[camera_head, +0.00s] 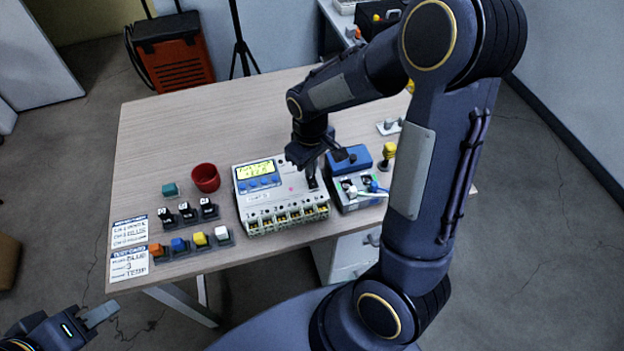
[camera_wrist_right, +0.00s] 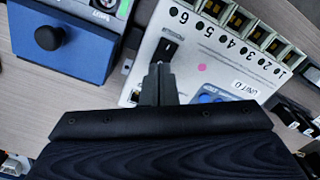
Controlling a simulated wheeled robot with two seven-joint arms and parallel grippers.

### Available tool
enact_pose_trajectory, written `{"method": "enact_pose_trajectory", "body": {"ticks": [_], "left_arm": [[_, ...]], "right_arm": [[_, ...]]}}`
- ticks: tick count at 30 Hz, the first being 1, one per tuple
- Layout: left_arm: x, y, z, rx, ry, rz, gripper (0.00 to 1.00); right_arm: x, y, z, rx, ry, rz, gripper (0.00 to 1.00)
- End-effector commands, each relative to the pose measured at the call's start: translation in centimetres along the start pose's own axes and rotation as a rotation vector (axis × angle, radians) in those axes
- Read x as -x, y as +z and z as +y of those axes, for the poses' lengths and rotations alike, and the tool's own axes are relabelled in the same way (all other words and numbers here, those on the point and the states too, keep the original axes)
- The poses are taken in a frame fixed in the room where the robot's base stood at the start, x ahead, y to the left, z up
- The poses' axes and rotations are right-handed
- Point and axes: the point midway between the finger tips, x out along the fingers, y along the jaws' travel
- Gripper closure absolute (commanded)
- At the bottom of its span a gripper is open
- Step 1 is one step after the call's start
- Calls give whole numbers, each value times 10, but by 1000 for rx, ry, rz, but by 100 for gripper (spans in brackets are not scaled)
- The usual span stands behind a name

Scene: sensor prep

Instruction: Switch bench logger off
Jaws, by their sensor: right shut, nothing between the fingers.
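The bench logger (camera_head: 282,213) is a pale box on the table with a lit yellow-green display (camera_head: 257,170), blue buttons and a row of numbered sockets along its front. In the right wrist view the logger (camera_wrist_right: 212,67) shows a black rocker switch (camera_wrist_right: 167,52) in a dark frame. My right gripper (camera_head: 318,160) is over the logger's right end; in the wrist view its closed fingertips (camera_wrist_right: 158,72) are just beside the switch, and I cannot tell whether they touch it. The switch's position is unclear.
A blue box (camera_head: 348,160) with a black knob stands right of the logger. Printed cards (camera_head: 129,232) lie at the left edge.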

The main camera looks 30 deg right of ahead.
Motion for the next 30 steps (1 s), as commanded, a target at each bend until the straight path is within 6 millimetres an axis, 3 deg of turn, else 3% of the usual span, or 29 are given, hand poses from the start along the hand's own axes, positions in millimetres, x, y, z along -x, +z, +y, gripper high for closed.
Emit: {"method": "enact_pose_trajectory", "body": {"ticks": [30], "left_arm": [[-11, 6, -5, 0, 0, 0, 64]], "right_arm": [[-16, 0, 0, 0, 0, -1, 100]]}}
